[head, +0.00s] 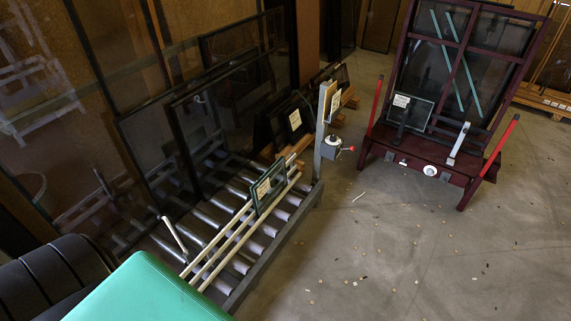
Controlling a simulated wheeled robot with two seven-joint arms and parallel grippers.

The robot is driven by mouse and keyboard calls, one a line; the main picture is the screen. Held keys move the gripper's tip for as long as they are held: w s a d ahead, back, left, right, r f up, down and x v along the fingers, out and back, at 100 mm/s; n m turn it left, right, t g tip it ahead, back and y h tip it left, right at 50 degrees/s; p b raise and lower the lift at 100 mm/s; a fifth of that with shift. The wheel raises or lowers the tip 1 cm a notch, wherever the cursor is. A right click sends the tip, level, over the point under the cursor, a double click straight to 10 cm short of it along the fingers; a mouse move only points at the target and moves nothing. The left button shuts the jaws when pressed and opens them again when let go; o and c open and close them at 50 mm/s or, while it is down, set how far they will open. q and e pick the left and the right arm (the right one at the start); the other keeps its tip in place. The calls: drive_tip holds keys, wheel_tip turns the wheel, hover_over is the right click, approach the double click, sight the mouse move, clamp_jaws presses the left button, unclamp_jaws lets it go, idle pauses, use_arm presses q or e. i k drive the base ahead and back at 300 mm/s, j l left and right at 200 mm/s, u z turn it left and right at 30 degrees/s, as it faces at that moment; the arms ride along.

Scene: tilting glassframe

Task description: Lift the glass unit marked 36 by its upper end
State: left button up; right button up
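Several small glass units carry pale labels, but the print is too small to read, so I cannot tell which is marked 36. A small dark-green-framed unit (277,183) leans at the rail along the roller conveyor. Another small unit (418,112) leans on the maroon tilting frame (437,151) at upper right. A dark pane (284,134) with a label stands behind the conveyor. Neither of my grippers is in view.
The roller conveyor (232,227) runs diagonally, with large dark panes (236,110) behind it. A grey post (321,145) stands at its far end. A green-topped surface (145,291) is at bottom left. Concrete floor (400,235) at right is open, with small scattered bits.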

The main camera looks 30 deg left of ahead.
sight(269, 187)
drive_tip(key=i+u, duration=0.15)
drive_tip(key=i, duration=0.35)
drive_tip(key=i+l+u, duration=0.15)
drive_tip(key=i, duration=0.3)
drive_tip(key=i+l+u, duration=0.2)
drive_tip(key=i, duration=0.3)
drive_tip(key=j, duration=0.1)
